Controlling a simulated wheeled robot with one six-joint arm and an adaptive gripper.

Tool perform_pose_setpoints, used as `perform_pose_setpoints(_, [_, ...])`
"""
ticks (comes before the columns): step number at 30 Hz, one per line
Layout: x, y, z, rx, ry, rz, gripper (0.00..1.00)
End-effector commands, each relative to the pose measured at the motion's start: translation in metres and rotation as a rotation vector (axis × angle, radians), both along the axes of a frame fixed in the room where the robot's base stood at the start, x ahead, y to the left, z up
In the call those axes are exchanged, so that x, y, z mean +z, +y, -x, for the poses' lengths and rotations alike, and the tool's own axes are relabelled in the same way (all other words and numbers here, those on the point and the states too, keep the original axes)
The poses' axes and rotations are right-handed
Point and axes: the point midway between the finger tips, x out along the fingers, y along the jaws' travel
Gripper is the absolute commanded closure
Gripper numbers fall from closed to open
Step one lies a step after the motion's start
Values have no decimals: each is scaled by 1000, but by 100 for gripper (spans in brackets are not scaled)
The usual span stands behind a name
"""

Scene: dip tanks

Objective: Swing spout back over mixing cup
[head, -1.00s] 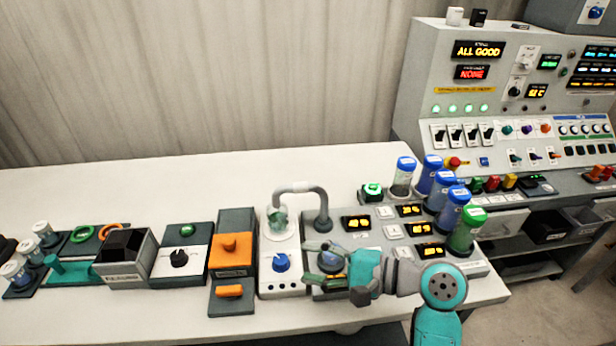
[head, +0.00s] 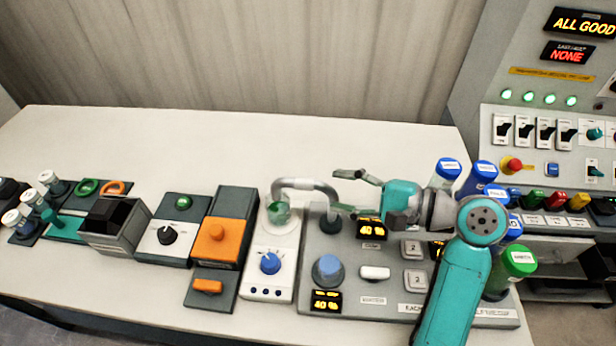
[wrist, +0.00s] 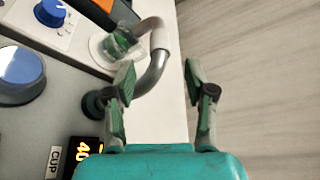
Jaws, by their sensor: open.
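The spout (head: 305,184) is a bent grey tube rising from a dark round base on the grey panel. Its free end hangs over the small green glass mixing cup (head: 278,213), which stands on a white round pad. In the wrist view the spout (wrist: 158,50) arches toward the cup (wrist: 118,44). My gripper (head: 345,190) is open and empty, just right of the spout's bend. In the wrist view my gripper (wrist: 158,76) has its left finger overlapping the tube's lower part; whether they touch I cannot tell.
A blue knob (head: 328,268) and lit displays sit on the panel (head: 345,245). Blue-lidded jars (head: 448,168) and a green-lidded jar (head: 518,262) stand at the right, partly behind my arm. The table (head: 230,150) behind the spout is clear.

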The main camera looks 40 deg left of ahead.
Motion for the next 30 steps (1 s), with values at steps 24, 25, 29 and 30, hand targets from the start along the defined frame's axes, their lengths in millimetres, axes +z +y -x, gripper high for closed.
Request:
perform_pose_setpoints(24, [-19, 83, 19, 0, -1, 0, 45])
perform_pose_setpoints(25, [-19, 82, 19, 0, -1, 0, 45])
perform_pose_setpoints(29, [-19, 82, 18, 0, -1, 0, 55])
perform_pose_setpoints(30, [-19, 82, 18, 0, -1, 0, 65])
